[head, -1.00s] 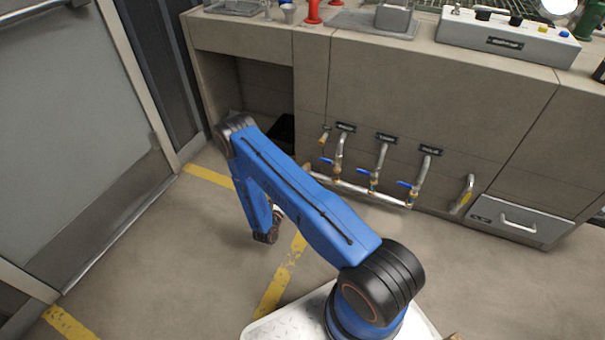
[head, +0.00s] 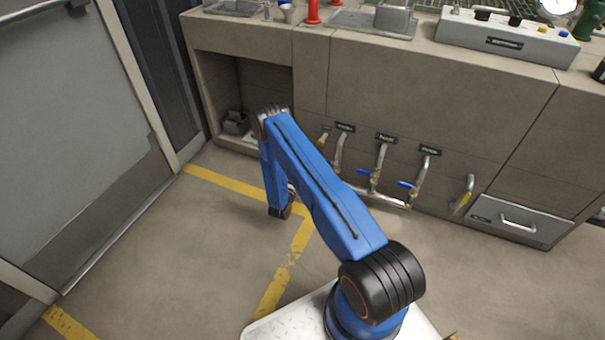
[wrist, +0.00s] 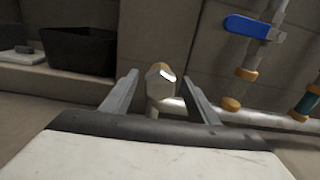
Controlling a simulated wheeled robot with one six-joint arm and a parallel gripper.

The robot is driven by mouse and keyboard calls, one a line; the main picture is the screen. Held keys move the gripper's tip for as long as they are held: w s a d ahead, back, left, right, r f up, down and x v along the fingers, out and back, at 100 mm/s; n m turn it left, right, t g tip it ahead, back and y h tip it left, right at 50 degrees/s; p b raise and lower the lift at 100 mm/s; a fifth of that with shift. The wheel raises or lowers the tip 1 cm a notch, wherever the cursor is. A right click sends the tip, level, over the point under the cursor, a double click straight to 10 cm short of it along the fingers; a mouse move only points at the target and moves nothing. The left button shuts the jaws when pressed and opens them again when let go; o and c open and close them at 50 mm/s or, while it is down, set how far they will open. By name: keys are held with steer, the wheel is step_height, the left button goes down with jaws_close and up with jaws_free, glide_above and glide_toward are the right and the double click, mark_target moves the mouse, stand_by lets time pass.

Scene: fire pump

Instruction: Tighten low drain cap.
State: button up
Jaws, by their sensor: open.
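In the wrist view a pale, faceted cap (wrist: 158,82) with a brass-coloured rim sits on a short upright stub at the left end of the low pipe (wrist: 178,108). My gripper (wrist: 160,98) is open. Its two fingers stand apart, one to each side of the cap in the picture, with the cap showing in the gap ahead. I cannot tell whether the fingers reach around it.
Blue-handled valves (head: 405,185) rise from the low pipe, one close on the right in the wrist view (wrist: 247,27). A dark bin (wrist: 80,50) stands in the open cabinet bay on the left. A drawer (head: 520,218) is at right. Floor left of my arm is clear.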

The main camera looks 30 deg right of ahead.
steer(key=shift+c, duration=0.2)
steer(key=c, duration=1)
